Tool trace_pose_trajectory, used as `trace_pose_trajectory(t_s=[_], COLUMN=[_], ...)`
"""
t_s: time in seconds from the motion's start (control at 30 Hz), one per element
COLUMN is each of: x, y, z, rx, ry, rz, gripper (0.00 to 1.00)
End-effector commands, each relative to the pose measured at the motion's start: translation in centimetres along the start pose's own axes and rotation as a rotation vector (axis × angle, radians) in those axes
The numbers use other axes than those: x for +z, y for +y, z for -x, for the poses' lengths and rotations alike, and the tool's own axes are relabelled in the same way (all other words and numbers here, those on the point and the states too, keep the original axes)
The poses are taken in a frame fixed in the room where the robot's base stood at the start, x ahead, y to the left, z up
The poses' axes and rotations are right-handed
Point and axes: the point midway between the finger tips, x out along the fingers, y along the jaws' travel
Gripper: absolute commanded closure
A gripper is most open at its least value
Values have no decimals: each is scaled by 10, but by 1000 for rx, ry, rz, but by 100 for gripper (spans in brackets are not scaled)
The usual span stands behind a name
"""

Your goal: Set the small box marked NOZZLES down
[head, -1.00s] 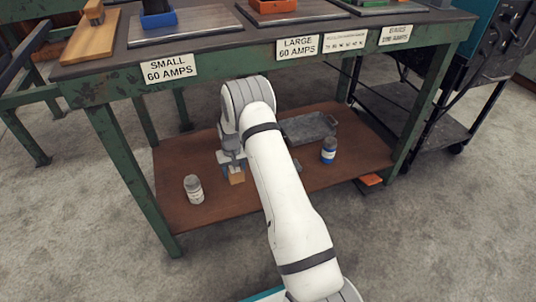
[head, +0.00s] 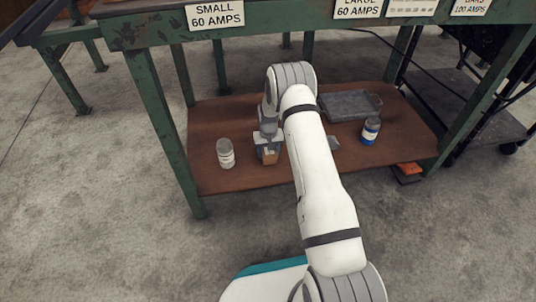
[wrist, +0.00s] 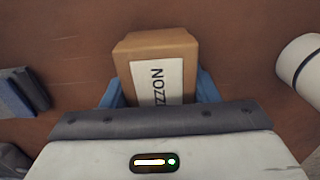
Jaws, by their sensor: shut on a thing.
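The small tan box marked NOZZLES shows in the wrist view (wrist: 155,50), its white label partly hidden by my gripper's body. My gripper (wrist: 155,90) has its blue fingers on both sides of the box and is shut on it. In the head view the box (head: 270,157) is below my gripper (head: 268,147), over the brown lower shelf (head: 225,115) of the green bench. I cannot tell whether the box touches the shelf.
A white-labelled grey jar (head: 226,154) stands left of the box. A blue and white jar (head: 371,131) and a grey tray (head: 350,104) are to the right. A small grey block (head: 333,143) lies near my arm. Green legs (head: 172,130) bound the shelf.

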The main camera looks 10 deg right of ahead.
Motion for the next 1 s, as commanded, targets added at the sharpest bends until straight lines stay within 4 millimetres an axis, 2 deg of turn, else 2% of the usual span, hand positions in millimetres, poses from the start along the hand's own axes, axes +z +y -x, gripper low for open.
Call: trace_pose_trajectory(t_s=[0.33,0.37,0.6,0.87,1.0], x=[-1,0,0,-1,-1], y=[-1,-1,-1,-1,-2], z=[-2,-3,-2,-1,9], rx=[0,0,0,0,0], ry=[2,1,1,2,3], rz=[1,1,1,2,2], gripper=[82,44,24,24,24])
